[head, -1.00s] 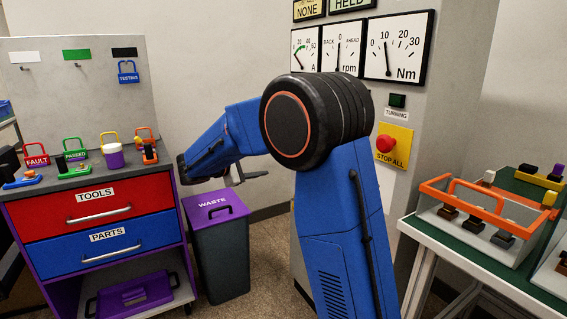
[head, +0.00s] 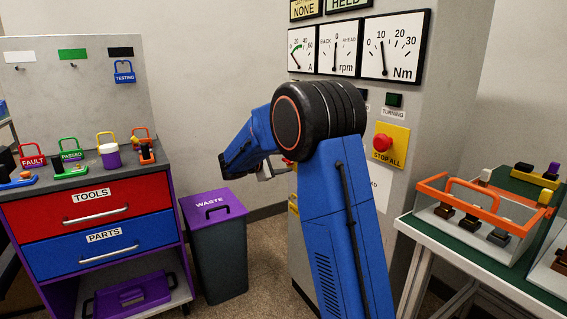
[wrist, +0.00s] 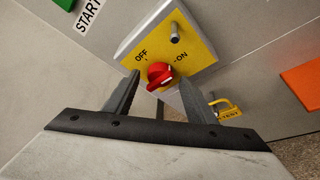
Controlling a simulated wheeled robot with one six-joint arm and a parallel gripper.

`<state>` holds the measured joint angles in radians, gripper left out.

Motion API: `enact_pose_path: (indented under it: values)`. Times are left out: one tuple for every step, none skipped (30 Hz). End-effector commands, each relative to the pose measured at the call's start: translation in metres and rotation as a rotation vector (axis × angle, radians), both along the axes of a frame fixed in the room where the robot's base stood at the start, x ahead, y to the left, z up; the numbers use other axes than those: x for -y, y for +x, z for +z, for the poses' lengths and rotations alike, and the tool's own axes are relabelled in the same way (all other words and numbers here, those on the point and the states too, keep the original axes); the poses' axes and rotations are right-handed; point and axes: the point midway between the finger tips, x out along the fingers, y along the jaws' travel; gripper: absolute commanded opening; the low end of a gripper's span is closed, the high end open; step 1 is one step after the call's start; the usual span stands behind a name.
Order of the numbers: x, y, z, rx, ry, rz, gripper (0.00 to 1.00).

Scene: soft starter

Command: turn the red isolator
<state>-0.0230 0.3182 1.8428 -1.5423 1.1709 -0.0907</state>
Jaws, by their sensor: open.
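The red isolator (wrist: 160,75) is a red knob on a yellow plate (wrist: 135,52) marked OFF and ON, seen in the wrist view. Its white mark points to the lower right, on the ON side. My gripper (wrist: 158,88) is open, with its two dark fingers on either side of the knob in the picture. I cannot tell whether the fingers touch the knob. In the head view my gripper (head: 268,172) is partly hidden by my arm at the panel's left edge, and the isolator cannot be made out.
A metal peg (wrist: 174,32) stands out of the yellow plate above the knob. A yellow TEST padlock (wrist: 226,109) hangs to the lower right. A red STOP ALL button (head: 383,143) is on the panel. A waste bin (head: 217,250) stands below my arm.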

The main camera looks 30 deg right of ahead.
Motion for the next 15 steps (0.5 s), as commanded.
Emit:
enact_pose_path:
  values:
    - [0.0022, 0.0008, -0.0006, 0.0, 0.0, 0.0, 0.51]
    - [0.0029, 0.0011, -0.0008, 0.0, 0.0, 0.0, 0.51]
    - [0.0036, 0.0015, -0.0009, 0.0, 0.001, 0.001, 0.51]
    - [0.0038, 0.0016, -0.0011, 0.0, 0.001, 0.001, 0.51]
    - [0.004, 0.0018, -0.001, 0.0, 0.001, 0.001, 0.51]
    - [0.0041, 0.0018, -0.0011, 0.0, 0.001, 0.001, 0.51]
    - [0.004, 0.0018, -0.001, 0.0, 0.001, 0.001, 0.51]
    - [0.004, 0.0018, -0.001, 0.0, 0.001, 0.001, 0.51]
    - [0.0039, 0.0017, -0.001, 0.0, 0.001, 0.001, 0.51]
    - [0.0039, 0.0017, -0.001, 0.0, 0.001, 0.001, 0.51]
    - [0.0039, 0.0017, -0.001, 0.0, 0.001, 0.001, 0.51]
    - [0.0039, 0.0017, -0.001, 0.0, 0.001, 0.001, 0.41]
    - [0.0039, 0.0017, -0.001, 0.0, 0.001, 0.001, 0.34]
    - [0.0039, 0.0017, -0.001, 0.0, 0.001, 0.001, 0.27]
    - [0.0038, 0.0017, -0.001, 0.0, 0.001, 0.001, 0.17]
